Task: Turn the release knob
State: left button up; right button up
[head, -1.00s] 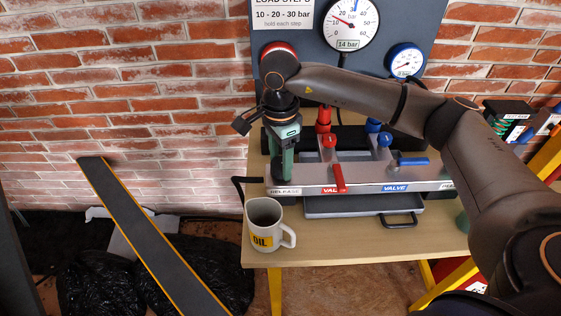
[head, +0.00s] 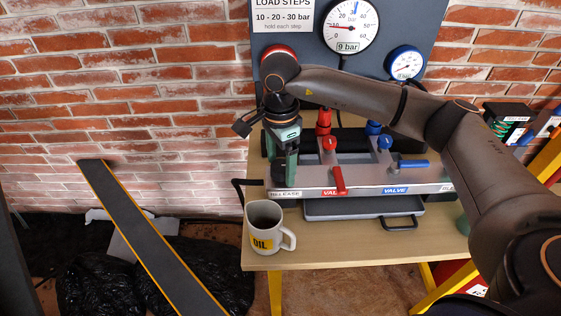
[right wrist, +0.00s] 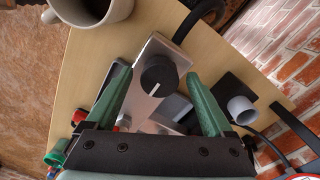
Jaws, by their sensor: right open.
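The release knob (right wrist: 159,74) is black and round with a white mark, on a grey metal panel (right wrist: 150,50) in the right wrist view. My right gripper (right wrist: 159,77) is open, its green fingers on either side of the knob; I cannot tell whether they touch it. The large gauge (head: 350,25) reads 9 bar. My left gripper is not in view.
A grey OIL mug (head: 263,238) stands in front of the panel's left end. A red valve handle (head: 338,178) and a blue one (head: 413,163) lie to the right. A black-handled tray (head: 350,208) sits under the panel.

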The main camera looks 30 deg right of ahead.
aim_at(280, 165)
notch_tip(280, 165, up, 12)
jog(key=shift+r, duration=0.25)
dwell(0.6)
